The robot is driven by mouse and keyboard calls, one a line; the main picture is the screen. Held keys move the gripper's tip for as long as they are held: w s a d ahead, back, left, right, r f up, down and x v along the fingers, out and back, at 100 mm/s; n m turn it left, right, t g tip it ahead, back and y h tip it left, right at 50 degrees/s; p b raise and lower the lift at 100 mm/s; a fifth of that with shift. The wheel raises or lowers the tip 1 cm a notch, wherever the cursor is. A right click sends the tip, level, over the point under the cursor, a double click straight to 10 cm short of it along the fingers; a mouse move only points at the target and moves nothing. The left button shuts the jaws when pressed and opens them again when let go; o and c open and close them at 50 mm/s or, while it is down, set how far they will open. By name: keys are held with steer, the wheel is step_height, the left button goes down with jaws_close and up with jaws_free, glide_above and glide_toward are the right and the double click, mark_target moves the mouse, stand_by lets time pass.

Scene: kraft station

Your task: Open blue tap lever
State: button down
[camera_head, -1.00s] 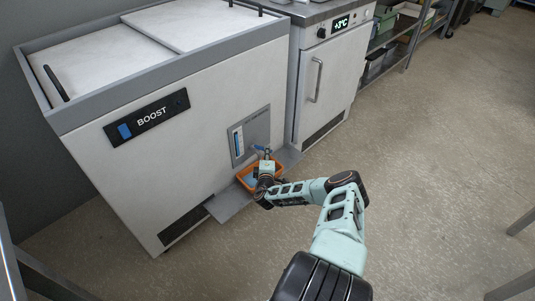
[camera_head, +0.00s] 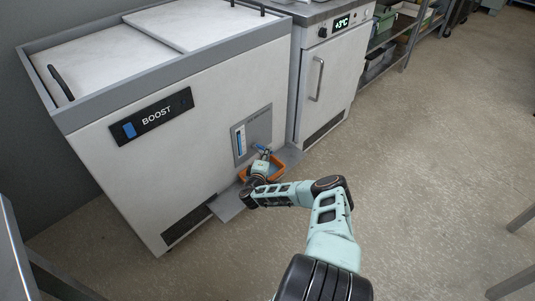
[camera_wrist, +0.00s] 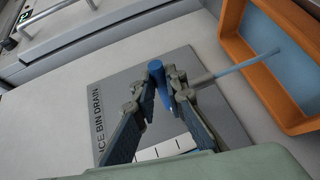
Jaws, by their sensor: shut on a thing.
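The blue tap lever (camera_wrist: 148,95) shows between my gripper's fingers in the wrist view. In the head view the blue lever (camera_head: 263,148) is small, in front of the grey drain panel (camera_head: 252,132). My gripper (camera_wrist: 162,74) is shut on the lever, its two fingertips close together on either side of it. In the head view my gripper (camera_head: 262,162) covers most of the tap body. A thin pale blue streak (camera_wrist: 245,62), which looks like water, runs from the tap to the orange tray (camera_wrist: 240,55). The lever's exact angle is hard to tell.
The orange tray (camera_head: 290,167) sits on a grey shelf (camera_head: 230,207) below the tap, with pale blue in it. The white BOOST cabinet (camera_head: 190,75) rises behind. A white fridge (camera_head: 330,75) stands to its right. The floor at right is open.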

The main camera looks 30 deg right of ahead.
steer(key=c, duration=2)
jaws_free()
steer(key=shift+o, duration=0.2)
steer(key=v, duration=1.2)
steer(key=shift+r, duration=0.1)
